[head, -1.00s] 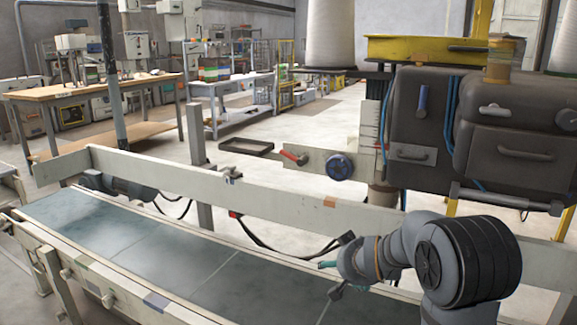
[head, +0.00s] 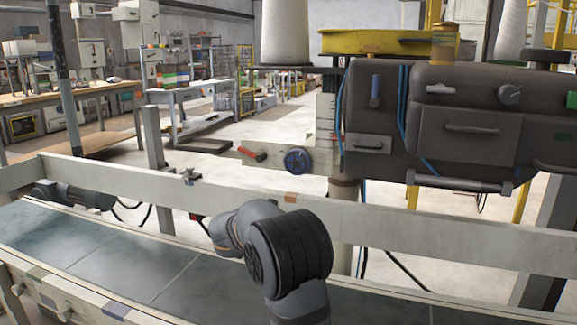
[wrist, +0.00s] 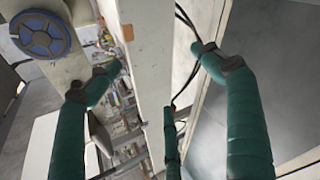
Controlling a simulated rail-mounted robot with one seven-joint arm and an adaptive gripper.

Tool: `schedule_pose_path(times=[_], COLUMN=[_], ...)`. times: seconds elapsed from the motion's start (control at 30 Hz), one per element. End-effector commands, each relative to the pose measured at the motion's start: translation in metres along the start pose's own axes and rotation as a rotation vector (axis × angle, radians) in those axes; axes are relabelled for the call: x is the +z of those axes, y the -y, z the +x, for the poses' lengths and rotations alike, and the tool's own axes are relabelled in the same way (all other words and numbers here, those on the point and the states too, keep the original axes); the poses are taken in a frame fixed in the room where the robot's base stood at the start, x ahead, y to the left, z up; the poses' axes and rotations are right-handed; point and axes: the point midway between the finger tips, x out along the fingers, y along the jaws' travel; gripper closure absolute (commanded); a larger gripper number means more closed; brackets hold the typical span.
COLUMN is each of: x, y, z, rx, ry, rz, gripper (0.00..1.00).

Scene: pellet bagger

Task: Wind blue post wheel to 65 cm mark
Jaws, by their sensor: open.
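The blue post wheel (head: 298,160) sits on a pale horizontal arm of the post, left of the dark machine in the head view. It also shows at the upper left of the wrist view (wrist: 40,35). A pale upright scale plate (head: 326,115) stands just right of and above the wheel; its marks are too small to read. My gripper (wrist: 158,58), with teal fingers, is open and empty, apart from the wheel, with a pale beam showing between its fingers. In the head view my arm hides the gripper.
A long pale rail (head: 400,222) runs between my arm and the wheel. A conveyor belt (head: 110,255) lies in front of it. A red handle (head: 254,154) sits left of the wheel, and a dark tray (head: 203,146) lies beyond. The dark machine (head: 450,125) fills the right.

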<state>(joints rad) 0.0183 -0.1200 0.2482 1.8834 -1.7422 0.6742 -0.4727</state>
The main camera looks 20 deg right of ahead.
Motion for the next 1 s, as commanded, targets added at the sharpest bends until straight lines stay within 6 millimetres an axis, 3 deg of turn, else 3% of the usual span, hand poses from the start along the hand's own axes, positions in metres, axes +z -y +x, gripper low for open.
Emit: schedule_pose_path(times=[0.1, 0.2, 0.3, 0.53, 1.0], x=[0.055, 0.09, 0.115, 0.125, 0.157], y=[-0.046, -0.074, -0.078, -0.077, -0.096], z=[-0.009, -0.023, -0.034, -0.025, 0.044], rx=[0.112, 0.16, 0.128, 0.09, 0.092], ry=[0.207, 0.37, 0.483, 0.504, 0.501], rz=[-0.275, -0.466, -0.577, -0.658, -0.656], gripper=[0.2, 0.2, 0.2, 0.2, 0.2])
